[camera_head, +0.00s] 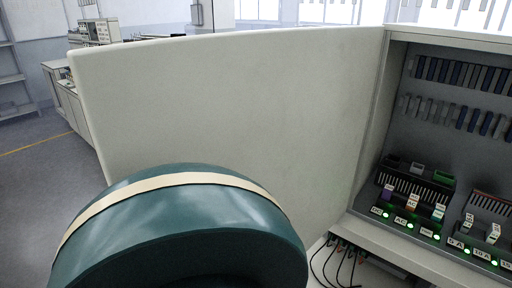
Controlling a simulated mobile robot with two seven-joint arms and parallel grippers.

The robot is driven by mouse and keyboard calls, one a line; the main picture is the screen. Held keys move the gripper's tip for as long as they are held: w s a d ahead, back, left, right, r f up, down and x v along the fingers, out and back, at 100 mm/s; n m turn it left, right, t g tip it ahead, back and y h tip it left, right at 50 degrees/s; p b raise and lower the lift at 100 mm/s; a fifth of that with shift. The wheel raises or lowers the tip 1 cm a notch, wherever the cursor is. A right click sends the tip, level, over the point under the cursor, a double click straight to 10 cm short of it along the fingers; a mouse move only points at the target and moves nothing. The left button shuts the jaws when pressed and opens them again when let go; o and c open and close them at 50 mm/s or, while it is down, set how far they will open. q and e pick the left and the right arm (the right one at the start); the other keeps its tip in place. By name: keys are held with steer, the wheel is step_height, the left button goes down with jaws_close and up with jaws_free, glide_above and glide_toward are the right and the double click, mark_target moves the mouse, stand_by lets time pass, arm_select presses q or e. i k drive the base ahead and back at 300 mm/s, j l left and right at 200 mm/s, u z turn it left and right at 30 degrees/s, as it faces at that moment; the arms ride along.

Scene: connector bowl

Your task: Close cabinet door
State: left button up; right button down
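The cabinet door (230,110) is a large pale panel standing wide open. It reaches from the cabinet's left edge out to the left across the middle of the head view. The open cabinet (394,115) is at the right, with its inside exposed. A dark green rounded part with a cream band, which seems to be mine, fills the lower left and hides the door's lower part. Neither gripper shows in the head view.
A bench with equipment (95,32) stands far left. Open floor (45,170) lies left of the door.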

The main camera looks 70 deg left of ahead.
mark_target(286, 110)
steer(key=k+j+z, duration=0.1)
steer(key=k, duration=0.4)
steer(key=k+j+z, duration=0.15)
steer(key=k, duration=0.35)
steer(key=k+j+u, duration=0.1)
steer(key=j, duration=0.35)
steer(key=k+j+u, duration=0.15)
steer(key=j, duration=0.35)
steer(key=i+j+u, duration=0.2)
steer(key=i+u, duration=0.3)
steer(key=k+j, duration=0.5)
steer(key=j+z, duration=0.1)
steer(key=j, duration=0.35)
steer(key=l, duration=0.7)
steer(key=k, duration=0.05)
